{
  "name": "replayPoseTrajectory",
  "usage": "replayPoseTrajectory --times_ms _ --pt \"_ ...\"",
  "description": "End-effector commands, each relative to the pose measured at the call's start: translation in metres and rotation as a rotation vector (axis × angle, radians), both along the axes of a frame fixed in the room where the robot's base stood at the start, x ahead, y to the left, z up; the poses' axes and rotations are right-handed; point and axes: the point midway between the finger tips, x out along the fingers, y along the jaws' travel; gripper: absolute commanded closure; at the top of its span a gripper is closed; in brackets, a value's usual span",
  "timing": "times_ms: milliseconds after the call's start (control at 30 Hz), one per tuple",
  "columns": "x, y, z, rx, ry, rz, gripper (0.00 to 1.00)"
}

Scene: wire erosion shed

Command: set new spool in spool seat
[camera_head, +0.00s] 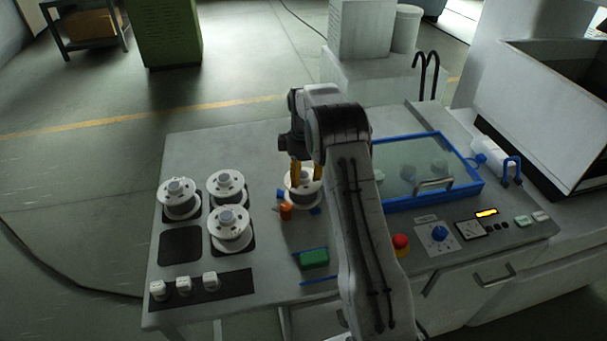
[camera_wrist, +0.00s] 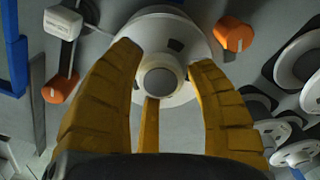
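A white spool (camera_head: 304,198) is under my gripper (camera_head: 307,172), between blue marks and by an orange part (camera_head: 286,211), where the spool seat seems to be. The seat itself is mostly hidden. In the wrist view the spool (camera_wrist: 172,30) shows its grey round hub (camera_wrist: 160,80) between my yellow fingers (camera_wrist: 162,58). A third finger is below the hub. The fingers are close around the hub; I cannot tell whether they press on it. Orange parts (camera_wrist: 232,35) are on both sides. I cannot tell whether the spool rests down.
Several white spools (camera_head: 228,240) stand on dark pads at the left, with one bare pad (camera_head: 180,246). White blocks (camera_head: 183,286) line the front left. A green block (camera_head: 314,259) lies in front. A blue-framed lidded box (camera_head: 482,192) and a red button (camera_head: 400,241) are at the right.

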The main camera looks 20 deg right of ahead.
Motion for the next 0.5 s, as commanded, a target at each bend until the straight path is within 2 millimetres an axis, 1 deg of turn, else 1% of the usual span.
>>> replayPoseTrajectory --times_ms 33,100,333,500 --pt "0.0000 0.0000 0.0001 0.000 0.000 0.000 0.46" --pt "0.0000 0.0000 0.0001 0.000 0.000 0.000 0.40" --pt "0.0000 0.0000 0.0005 0.000 0.000 0.000 0.40" --pt "0.0007 -0.0001 0.0083 0.000 -0.001 0.000 0.40"
